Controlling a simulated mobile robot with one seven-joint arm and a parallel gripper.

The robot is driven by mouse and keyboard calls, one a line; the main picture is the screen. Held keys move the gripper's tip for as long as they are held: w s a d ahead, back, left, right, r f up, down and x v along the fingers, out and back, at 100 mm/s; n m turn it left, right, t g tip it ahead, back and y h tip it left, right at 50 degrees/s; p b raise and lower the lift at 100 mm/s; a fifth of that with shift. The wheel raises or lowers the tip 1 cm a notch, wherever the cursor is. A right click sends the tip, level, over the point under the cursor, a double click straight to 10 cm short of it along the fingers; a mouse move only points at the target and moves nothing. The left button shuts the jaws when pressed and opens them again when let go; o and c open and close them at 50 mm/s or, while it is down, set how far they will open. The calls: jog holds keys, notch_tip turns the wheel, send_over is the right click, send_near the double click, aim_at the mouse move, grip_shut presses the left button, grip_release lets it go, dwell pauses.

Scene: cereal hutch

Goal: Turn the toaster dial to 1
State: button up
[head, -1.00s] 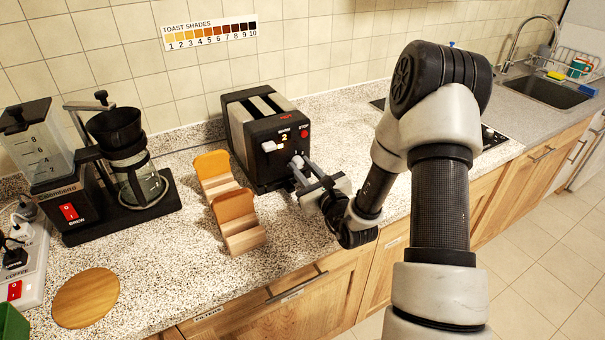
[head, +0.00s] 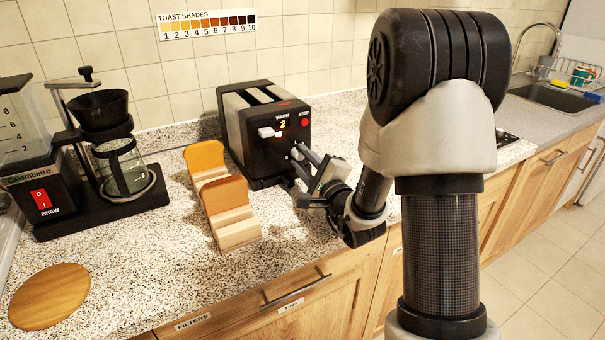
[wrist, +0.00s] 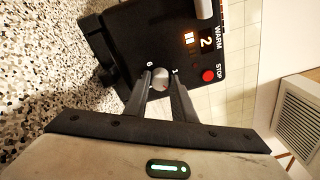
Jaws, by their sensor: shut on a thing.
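The black toaster (head: 262,155) stands on the counter with its front toward the lower right. Its display (head: 283,124) reads 2, and the wrist view also shows the lit 2 (wrist: 206,42). The round grey dial (wrist: 161,77) is on the toaster's front, with a 1 and a 6 printed near it. My gripper (head: 302,153) reaches the toaster front from the right. In the wrist view, my gripper's fingers (wrist: 160,86) lie on either side of the dial and are shut on it. The dial is mostly hidden by the fingers in the head view.
The toaster's lever knob (head: 266,132) and red stop button (head: 304,122) are above the dial. Bread slices in a wooden holder (head: 235,232) stand just left of my gripper. A coffee maker (head: 105,215) is at the left.

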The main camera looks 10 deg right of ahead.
jog(key=n+b, duration=0.4)
jog(key=b, duration=0.1)
jog(key=shift+f+n, duration=0.25)
jog(key=shift+n, duration=0.15)
jog(key=n+b, duration=0.1)
jog(key=n, duration=0.1)
jog(key=shift+r+n, duration=0.15)
jog(key=shift+n, duration=0.15)
jog(key=shift+d+n+y, duration=0.1)
jog(key=shift+n+y, duration=0.3)
jog(key=shift+n, duration=1.2)
jog(key=o, duration=1.1)
jog(key=shift+c, duration=0.2)
